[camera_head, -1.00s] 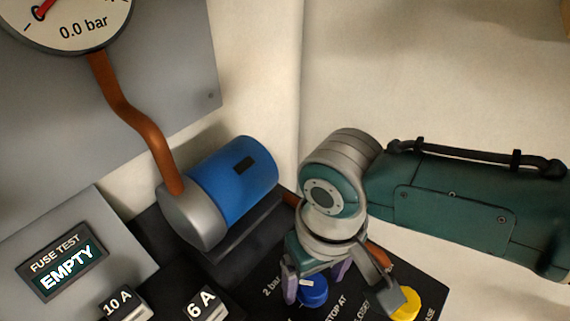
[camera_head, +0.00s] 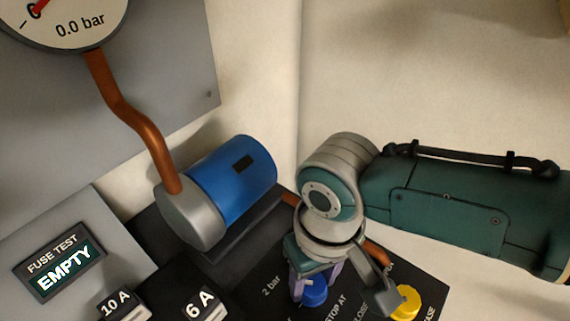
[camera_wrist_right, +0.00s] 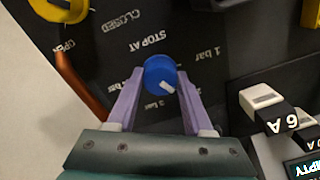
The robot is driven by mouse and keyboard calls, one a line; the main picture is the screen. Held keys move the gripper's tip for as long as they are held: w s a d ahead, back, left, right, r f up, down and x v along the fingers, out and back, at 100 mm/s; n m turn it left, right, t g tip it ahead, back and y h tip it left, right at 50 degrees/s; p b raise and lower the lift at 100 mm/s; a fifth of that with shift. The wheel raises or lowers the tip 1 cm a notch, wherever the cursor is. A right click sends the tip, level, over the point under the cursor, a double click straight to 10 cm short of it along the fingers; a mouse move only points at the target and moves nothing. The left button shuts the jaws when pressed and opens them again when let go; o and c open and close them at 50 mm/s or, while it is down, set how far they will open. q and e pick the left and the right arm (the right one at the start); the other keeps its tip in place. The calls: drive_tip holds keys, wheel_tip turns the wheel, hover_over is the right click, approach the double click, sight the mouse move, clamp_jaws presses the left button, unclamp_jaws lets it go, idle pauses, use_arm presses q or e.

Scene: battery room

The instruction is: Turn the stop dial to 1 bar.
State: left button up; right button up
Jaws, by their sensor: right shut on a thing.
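The stop dial (camera_head: 315,295) is a blue round knob on the black panel, and it also shows in the right wrist view (camera_wrist_right: 158,71). My right gripper (camera_wrist_right: 161,82) is shut on the dial, with one purple finger on each side. In the head view my right gripper (camera_head: 316,281) partly hides the dial and its labels. The gauge (camera_head: 70,22) reads 0.0 bar. My left gripper is not in view.
A yellow knob (camera_head: 406,302) sits close to the right of my gripper. A blue cylinder with a grey end (camera_head: 235,182) stands to the left, joined to a copper pipe (camera_head: 135,118). The fuse test display (camera_head: 65,268) reads EMPTY, near 10 A and 6 A fuses.

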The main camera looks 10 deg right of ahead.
clamp_jaws()
drive_tip(key=n, duration=0.5)
drive_tip(key=shift+n, duration=0.3)
drive_tip(key=n, duration=0.4)
drive_tip(key=shift+n, duration=1.1)
